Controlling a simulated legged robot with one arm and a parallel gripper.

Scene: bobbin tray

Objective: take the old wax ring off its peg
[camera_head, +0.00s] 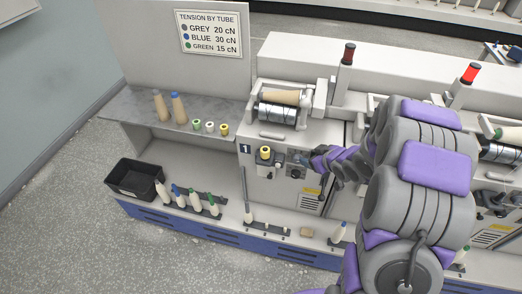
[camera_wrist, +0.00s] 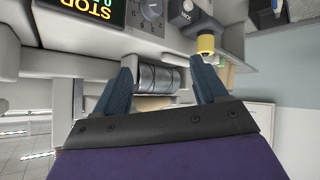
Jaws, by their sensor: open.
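The old wax ring (camera_head: 265,153) is yellow and sits on its peg on the front of machine unit 1. It also shows in the wrist view (camera_wrist: 206,44), at the upper right, just beyond the tip of the right finger. My gripper (camera_wrist: 162,72) is open, with nothing between its two dark blue fingers. In the head view my gripper (camera_head: 301,160) is to the right of the wax ring, in front of the control panel, and apart from the ring. The peg itself is mostly hidden by the ring.
The grey shelf (camera_head: 133,107) holds two cones and several small rings, green, white and yellow. A black bin (camera_head: 136,179) stands at the lower left beside several cones on pegs. A sign (camera_head: 210,33) hangs above. The panel's knob (camera_wrist: 151,10) is close to my fingers.

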